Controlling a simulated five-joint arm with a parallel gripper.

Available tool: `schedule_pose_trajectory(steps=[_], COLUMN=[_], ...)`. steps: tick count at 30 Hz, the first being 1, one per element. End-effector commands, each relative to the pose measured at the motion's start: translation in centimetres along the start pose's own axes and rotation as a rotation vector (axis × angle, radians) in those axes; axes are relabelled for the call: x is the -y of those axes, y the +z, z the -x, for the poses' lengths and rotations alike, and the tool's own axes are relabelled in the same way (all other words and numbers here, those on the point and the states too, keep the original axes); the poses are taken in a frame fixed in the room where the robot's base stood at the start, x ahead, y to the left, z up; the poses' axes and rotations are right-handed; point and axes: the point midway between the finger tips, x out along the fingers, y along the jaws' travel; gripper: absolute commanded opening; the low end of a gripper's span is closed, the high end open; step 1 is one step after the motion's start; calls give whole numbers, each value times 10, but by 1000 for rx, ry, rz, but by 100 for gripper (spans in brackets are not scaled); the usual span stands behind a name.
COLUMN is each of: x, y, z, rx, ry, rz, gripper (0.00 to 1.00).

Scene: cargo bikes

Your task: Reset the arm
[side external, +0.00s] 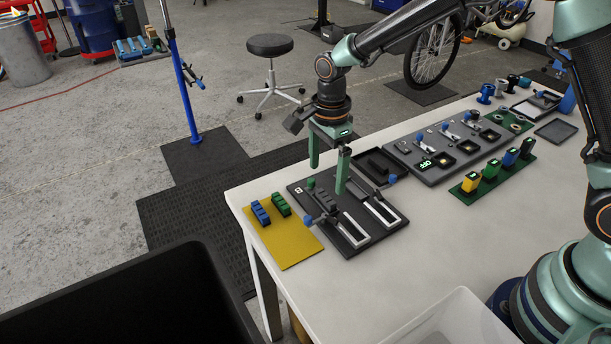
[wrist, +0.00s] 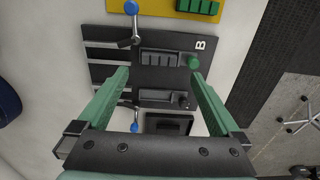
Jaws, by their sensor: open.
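My gripper (side external: 328,178) is open, with green fingers spread apart and nothing visible between them. In the side external view it hangs pointing down over the dark fixture board (side external: 350,250). The wrist view also shows the open gripper (wrist: 160,75) over this board (wrist: 105,32), which carries a "B" label. A dark ribbed block (wrist: 158,59) lies in one slot of the board, and a green knob (wrist: 193,62) is at that slot's end. Blue-knobbed levers (wrist: 131,8) stand on the board. I cannot tell how far the fingertips are above it.
A yellow mat (side external: 290,250) with blue and green ribbed blocks lies left of the board. A dark tray (side external: 369,177) is behind it. A grey switch panel (side external: 405,158) and a green rack (side external: 462,190) stand to the right.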

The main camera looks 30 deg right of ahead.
Motion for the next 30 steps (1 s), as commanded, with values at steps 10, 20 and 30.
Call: schedule_pose_trajectory(steps=[10, 20, 30], x=[0, -15, -69], y=[0, -23, -77], z=[54, 96, 155], rx=[-1, 10, -68], ry=[2, -70, -253], rz=[1, 213, 791], gripper=[100, 100, 100])
